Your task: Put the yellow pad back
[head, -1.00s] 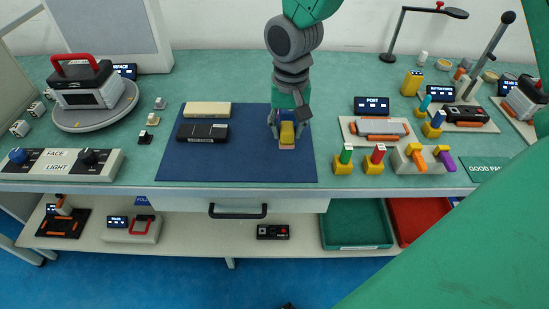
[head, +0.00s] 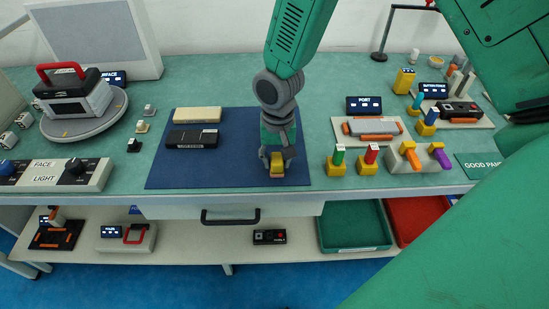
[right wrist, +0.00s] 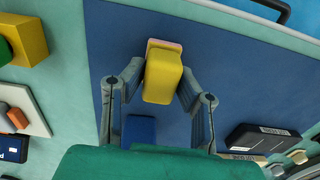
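The yellow pad (head: 277,168) is a small yellow block between the fingers of my right gripper (head: 277,160), over the front right part of the dark blue mat (head: 225,179). In the right wrist view the yellow pad (right wrist: 163,76) has a pinkish layer at its far end. Both fingers of the right gripper (right wrist: 160,80) lie against its sides. I cannot tell whether it touches the mat. A small blue block (right wrist: 140,129) shows on the mat close to the palm in that view. My left gripper is not in view.
A black box (head: 192,139) and a cream bar (head: 197,115) lie on the mat's left part. Right of the mat stand yellow-based pieces with a green top (head: 338,160) and a red top (head: 368,160), and a port tray (head: 355,138). A drawer handle (head: 230,216) is below the front edge.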

